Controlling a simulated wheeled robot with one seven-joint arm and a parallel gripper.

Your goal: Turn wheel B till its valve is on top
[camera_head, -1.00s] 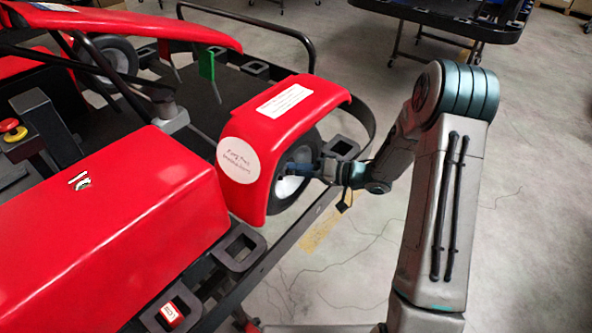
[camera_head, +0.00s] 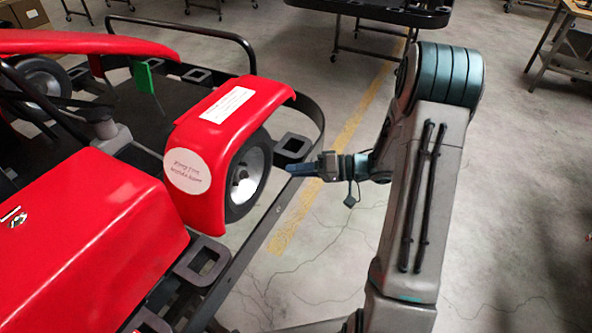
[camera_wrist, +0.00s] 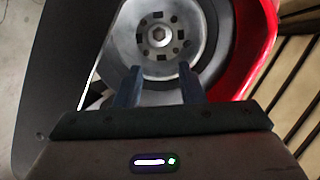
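A wheel (camera_head: 247,176) with a grey rim and black tyre sits under a red fender (camera_head: 222,112). The fender hides its top and far side. I cannot tell from any legible mark whether it is wheel B. In the wrist view the wheel's hub (camera_wrist: 160,38) shows a central bolt and a ring of dark holes. I cannot make out the valve in either view. My gripper (camera_wrist: 162,80) is open and empty, its two fingers apart and pointing at the lower rim. In the head view my gripper (camera_head: 294,168) is to the right of the wheel, apart from it.
A dark frame rail (camera_head: 268,222) runs below and in front of the wheel, with a black bracket (camera_head: 292,146) close above my gripper. A red body panel (camera_head: 85,235) fills the lower left.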

